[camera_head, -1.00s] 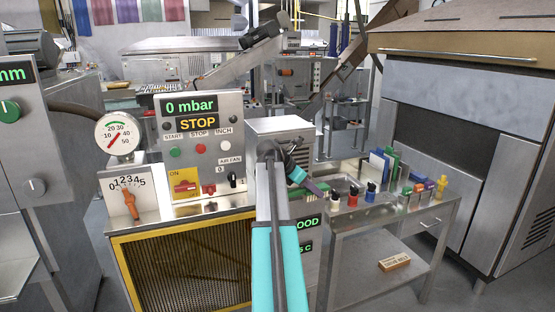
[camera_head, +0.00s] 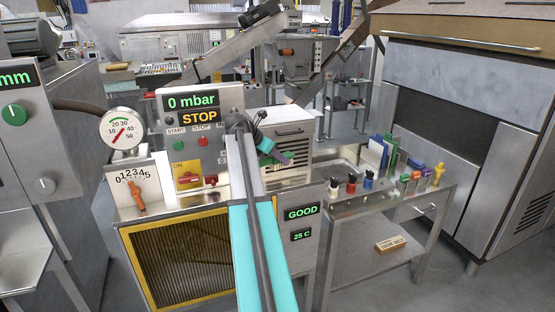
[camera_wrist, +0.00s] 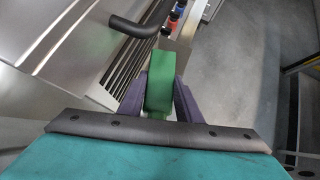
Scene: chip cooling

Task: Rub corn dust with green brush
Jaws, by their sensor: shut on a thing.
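In the wrist view, my gripper (camera_wrist: 160,98) has its two purple fingers shut on a green block-shaped thing (camera_wrist: 160,80), which I take to be the green brush. Its bristles are not visible in this view. In the head view, my gripper (camera_head: 285,158) is in front of the vented steel cabinet, right of the control panel. No corn dust can be made out in either view.
A steel side table (camera_head: 345,203) at right holds small bottles and coloured items. A brown block (camera_head: 390,244) lies on its lower shelf. A black curved handle (camera_wrist: 140,24) is close to the held thing in the wrist view.

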